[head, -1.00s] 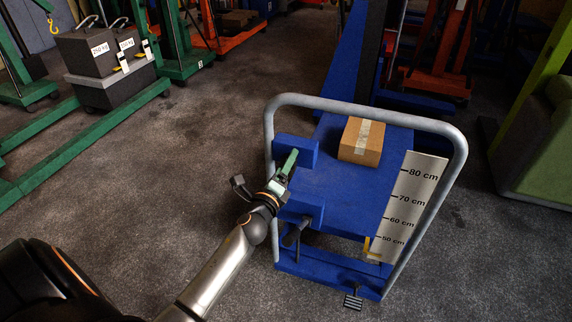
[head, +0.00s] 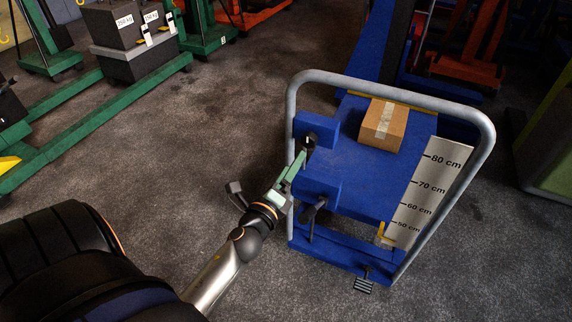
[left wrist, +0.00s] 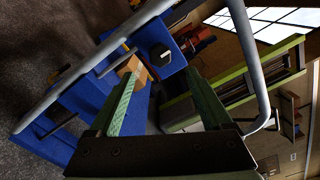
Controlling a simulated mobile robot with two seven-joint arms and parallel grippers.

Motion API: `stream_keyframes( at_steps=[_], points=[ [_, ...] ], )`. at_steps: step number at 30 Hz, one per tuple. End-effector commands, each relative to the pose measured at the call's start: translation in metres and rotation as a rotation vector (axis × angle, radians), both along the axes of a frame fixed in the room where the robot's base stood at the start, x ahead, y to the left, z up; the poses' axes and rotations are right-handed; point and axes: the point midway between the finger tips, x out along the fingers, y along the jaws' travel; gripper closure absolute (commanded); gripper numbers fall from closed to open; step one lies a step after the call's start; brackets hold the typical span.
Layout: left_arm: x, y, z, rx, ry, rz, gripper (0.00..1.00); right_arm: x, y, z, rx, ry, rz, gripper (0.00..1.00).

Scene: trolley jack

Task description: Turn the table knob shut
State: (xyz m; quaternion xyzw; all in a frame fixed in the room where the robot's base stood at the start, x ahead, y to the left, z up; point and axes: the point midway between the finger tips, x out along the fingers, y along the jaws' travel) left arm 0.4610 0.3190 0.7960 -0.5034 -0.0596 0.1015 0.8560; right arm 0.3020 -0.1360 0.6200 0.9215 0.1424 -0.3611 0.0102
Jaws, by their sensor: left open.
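The blue lift table (head: 345,172) has two blue blocks on its handle side. A black knob (head: 309,141) is on the upper block; a black handle (head: 314,209) is on the lower one. My left gripper (head: 302,158), with green fingers, is open beside the grey handle frame, close to the upper block and its knob. In the left wrist view, a black knob (left wrist: 160,52) on a blue block shows beyond and between the open fingers (left wrist: 164,76), apparently apart from them. Nothing is between the fingers. My right gripper is out of view.
A grey tube handle (head: 291,120) loops around the table's near end. A cardboard box (head: 383,125) lies on the tabletop. A height scale (head: 430,180) and a foot pedal (head: 363,284) are at the right and front. Green lift legs (head: 90,95) stand left; the floor between is clear.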

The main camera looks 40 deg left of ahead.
Motion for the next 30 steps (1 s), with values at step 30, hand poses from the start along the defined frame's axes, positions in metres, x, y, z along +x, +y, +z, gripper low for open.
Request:
stream_keyframes(
  at_steps=[30],
  points=[
    [-0.025, -0.006, 0.000, 0.001, 0.000, 0.001, 0.17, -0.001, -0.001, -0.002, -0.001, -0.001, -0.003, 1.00]
  ],
)
